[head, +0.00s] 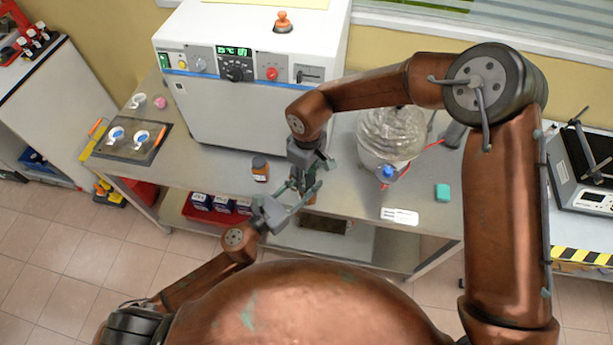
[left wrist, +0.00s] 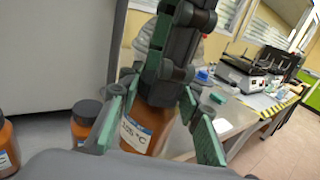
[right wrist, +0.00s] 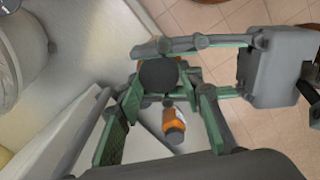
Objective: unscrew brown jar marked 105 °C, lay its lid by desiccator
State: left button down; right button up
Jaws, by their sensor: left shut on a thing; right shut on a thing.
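The brown jar (left wrist: 140,130) has a white label that appears to read 105 °C, partly covered by fingers. My left gripper (left wrist: 155,130) is shut around its body from the side. The jar's dark lid (right wrist: 158,76) faces my right wrist camera. My right gripper (right wrist: 157,88) comes down from above and is shut on the lid. In the head view, my right gripper (head: 304,182) and left gripper (head: 288,205) meet at the bench's front edge and hide most of the jar. The glass desiccator (head: 390,138) with a blue knob stands to their right.
Another brown jar (head: 260,168) stands left of the grippers; further jars (left wrist: 8,145) show in the left wrist view. A large oven (head: 240,105) stands behind. A white card (head: 400,215) and a teal block (head: 442,192) lie right, with bare bench (head: 350,195) before the desiccator.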

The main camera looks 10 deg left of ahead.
jog(key=shift+s+a, duration=0.15)
jog(key=shift+s, duration=0.1)
jog(key=c, duration=0.5)
jog(key=o, duration=1.3)
jog(key=shift+w, duration=0.1)
jog(key=shift+r, duration=0.1)
notch_tip(320, 180, up, 4)
jog(key=shift+f, duration=0.1)
jog(key=r, duration=0.3)
jog(key=shift+w+d+r, duration=0.2)
jog(key=shift+d+r, duration=0.1)
jog(key=shift+d, duration=0.05)
jog(key=shift+c, duration=0.2)
jog(key=shift+s, duration=0.1)
notch_tip(320, 180, down, 8)
jog(key=shift+r, duration=0.15)
